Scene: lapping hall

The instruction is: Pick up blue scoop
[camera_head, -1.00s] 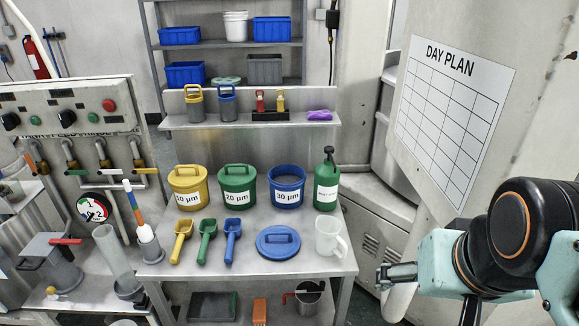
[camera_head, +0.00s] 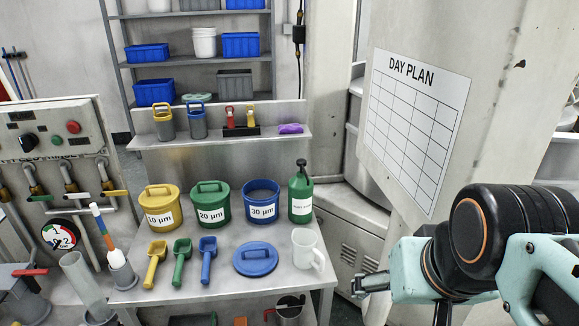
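The blue scoop (camera_head: 207,259) lies on the metal bench (camera_head: 215,290), to the right of a green scoop (camera_head: 181,262) and a yellow scoop (camera_head: 155,263). Its handle points toward the front edge. The blue lid (camera_head: 256,259) lies just right of it. My gripper (camera_head: 360,287) is right of the bench, beyond the clear jug, and apart from the scoop. I see it small and side-on, so whether its fingers are open or shut is unclear. Nothing visible hangs from it.
Behind the scoops stand a yellow tub (camera_head: 160,207), a green tub (camera_head: 210,204), an open blue tub (camera_head: 261,202) and a green bottle (camera_head: 300,194). A clear jug (camera_head: 307,249) stands near the bench's right edge. A valve panel (camera_head: 55,140) is at the left.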

